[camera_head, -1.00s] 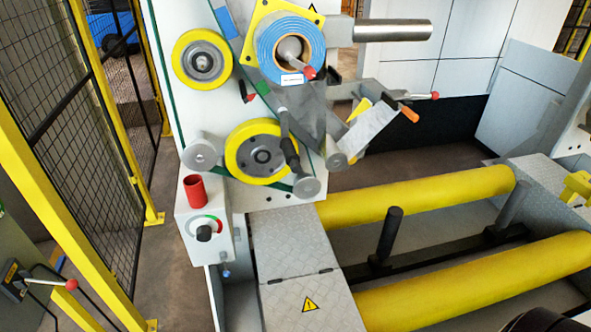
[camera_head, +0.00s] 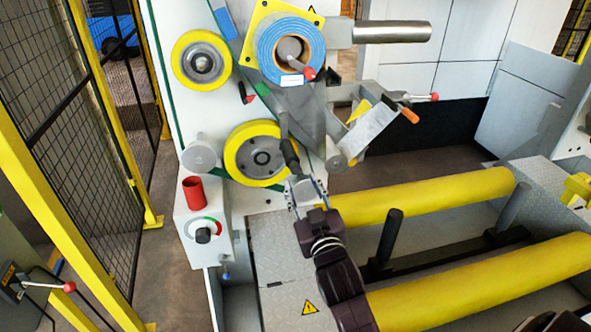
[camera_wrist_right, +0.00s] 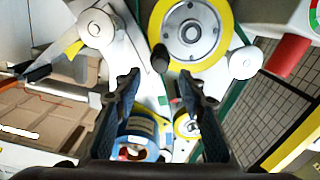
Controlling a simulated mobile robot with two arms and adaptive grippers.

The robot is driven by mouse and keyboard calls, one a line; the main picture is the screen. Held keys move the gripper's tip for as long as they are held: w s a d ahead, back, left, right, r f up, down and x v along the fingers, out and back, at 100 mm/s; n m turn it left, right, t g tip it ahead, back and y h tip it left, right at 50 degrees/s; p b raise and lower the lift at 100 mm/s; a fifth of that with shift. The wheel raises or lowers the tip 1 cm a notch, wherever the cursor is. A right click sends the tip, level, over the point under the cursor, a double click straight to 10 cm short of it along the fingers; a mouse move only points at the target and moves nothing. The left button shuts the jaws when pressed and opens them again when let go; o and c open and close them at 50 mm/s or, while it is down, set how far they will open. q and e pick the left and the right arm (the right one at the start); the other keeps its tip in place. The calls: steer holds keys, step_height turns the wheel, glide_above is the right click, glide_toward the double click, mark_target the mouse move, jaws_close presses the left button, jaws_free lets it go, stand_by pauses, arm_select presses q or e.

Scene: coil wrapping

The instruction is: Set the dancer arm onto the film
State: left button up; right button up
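The dancer arm, a grey lever with a black handle (camera_head: 290,153), hangs down in front of the machine's white panel, beside the yellow-rimmed wheel (camera_head: 254,153). The blue film roll (camera_head: 290,50) sits above it, and a grey sheet that looks like the film (camera_head: 310,115) runs behind the lever. My right gripper (camera_head: 308,190) is open and empty, just below the handle, fingers pointing up at it. In the right wrist view, the black handle end (camera_wrist_right: 160,60) shows just beyond and between the open fingertips; contact cannot be told. My left gripper is out of view.
Two yellow rollers (camera_head: 430,195) lie to the right, with a black post (camera_head: 390,235) between them. A mesh fence (camera_head: 75,130) is at the left.

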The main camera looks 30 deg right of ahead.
mark_target(296, 171)
steer(key=shift+p+x, duration=0.8)
steer(key=shift+x, duration=2.95)
steer(key=shift+c, duration=0.4)
jaws_close()
